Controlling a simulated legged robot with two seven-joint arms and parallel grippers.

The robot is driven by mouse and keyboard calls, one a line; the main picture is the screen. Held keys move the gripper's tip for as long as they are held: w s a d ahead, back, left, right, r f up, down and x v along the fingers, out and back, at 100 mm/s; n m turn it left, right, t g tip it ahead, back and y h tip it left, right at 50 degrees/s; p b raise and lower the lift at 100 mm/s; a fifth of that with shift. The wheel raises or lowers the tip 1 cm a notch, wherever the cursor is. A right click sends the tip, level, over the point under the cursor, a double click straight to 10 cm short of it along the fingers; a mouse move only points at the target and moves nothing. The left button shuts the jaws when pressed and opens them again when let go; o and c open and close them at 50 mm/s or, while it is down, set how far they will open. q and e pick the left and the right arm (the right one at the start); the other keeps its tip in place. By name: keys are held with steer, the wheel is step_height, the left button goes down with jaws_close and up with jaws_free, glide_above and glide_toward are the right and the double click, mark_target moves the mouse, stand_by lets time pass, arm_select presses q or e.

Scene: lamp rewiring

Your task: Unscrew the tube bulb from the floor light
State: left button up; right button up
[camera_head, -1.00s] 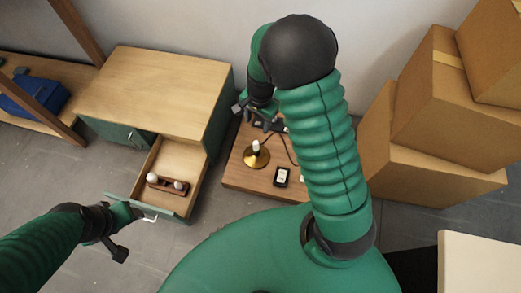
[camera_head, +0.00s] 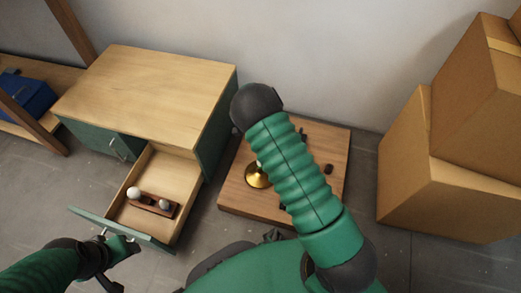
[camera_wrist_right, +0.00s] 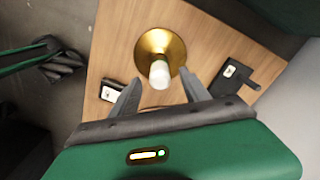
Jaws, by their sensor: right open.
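The floor light has a round brass base (camera_head: 256,178) on a low wooden board, partly behind my right arm in the head view. In the right wrist view the brass base (camera_wrist_right: 151,47) carries an upright white tube bulb (camera_wrist_right: 159,74). My right gripper (camera_wrist_right: 159,79) is open, one finger on each side of the bulb in that view; contact cannot be told. The head view hides this gripper behind its arm. My left gripper (camera_head: 122,246) is by the drawer front at bottom left; its jaws are not clear.
The open drawer (camera_head: 186,166) of the wood-topped cabinet (camera_head: 150,90) holds a wooden holder (camera_head: 152,205) with a round white bulb (camera_head: 134,193) and a smaller bulb (camera_head: 165,205). Dark devices lie on the wooden board (camera_head: 235,200). Cardboard boxes (camera_head: 440,180) stand at right.

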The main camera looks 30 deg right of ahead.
step_height(320, 180, down, 5)
steer(key=shift+a+f+b, duration=0.1)
steer(key=shift+f+b, duration=0.05)
steer(key=shift+b, duration=1.1)
steer(key=shift+f, duration=0.25)
arm_select(q)
steer(key=x, duration=0.3)
steer(key=shift+s+f, duration=0.35)
steer(key=shift+f, duration=0.1)
